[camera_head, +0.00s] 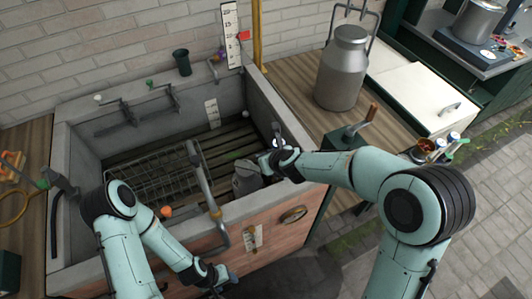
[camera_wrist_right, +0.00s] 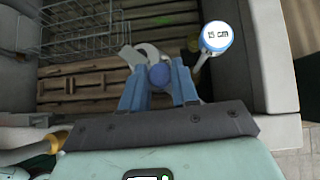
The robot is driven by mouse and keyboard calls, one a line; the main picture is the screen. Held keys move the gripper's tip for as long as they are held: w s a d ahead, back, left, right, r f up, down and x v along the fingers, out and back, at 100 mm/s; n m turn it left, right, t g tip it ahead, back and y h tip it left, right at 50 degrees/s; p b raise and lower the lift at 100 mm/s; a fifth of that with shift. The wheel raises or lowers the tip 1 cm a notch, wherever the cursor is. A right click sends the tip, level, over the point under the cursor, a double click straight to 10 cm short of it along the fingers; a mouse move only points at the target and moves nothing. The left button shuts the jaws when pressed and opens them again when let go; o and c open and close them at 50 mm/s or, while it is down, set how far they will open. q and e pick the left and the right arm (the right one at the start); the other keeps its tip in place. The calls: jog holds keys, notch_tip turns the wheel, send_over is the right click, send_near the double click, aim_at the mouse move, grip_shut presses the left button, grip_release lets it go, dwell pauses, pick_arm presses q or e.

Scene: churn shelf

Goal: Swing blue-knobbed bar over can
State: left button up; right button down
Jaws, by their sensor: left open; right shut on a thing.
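In the wrist view a blue knob (camera_wrist_right: 159,75) sits between the two blue fingers of my right gripper (camera_wrist_right: 159,88), which is shut on it. A pale grey curved part shows just behind the knob; how it joins the knob is unclear. In the head view my right gripper (camera_head: 268,162) is inside the stone trough near its right wall, beside a grey can (camera_head: 247,178) standing there. The gripper hides the knob and most of the bar in the head view. My left gripper (camera_head: 222,279) is open and empty, low in front of the trough.
The trough (camera_head: 80,215) holds a wire rack (camera_head: 155,178) and a slatted wooden floor. A grey pipe (camera_head: 204,180) rises at its front. A blue-rimmed disc marked 15 cm (camera_wrist_right: 216,37) is close to my right gripper. A large milk can (camera_head: 343,70) stands on the right counter.

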pick_arm(q)
jog(key=shift+w+d+r, duration=0.1)
jog(key=shift+w+r, duration=0.25)
jog(key=shift+w, duration=0.45)
pick_arm(e)
jog(key=shift+w+d+r+m+h, duration=0.1)
jog(key=shift+w+d+m+h, duration=0.05)
jog(key=shift+w+m+h, duration=0.45)
jog(key=shift+s, duration=0.15)
jog(key=c, duration=0.9)
grip_release()
pick_arm(q)
jog(key=shift+w+r+p, duration=0.3)
jog(key=shift+w+p, duration=0.05)
jog(key=shift+p, duration=0.05)
pick_arm(e)
jog(key=v, duration=1.3)
jog(key=shift+s, duration=0.3)
jog(key=shift+d, duration=0.15)
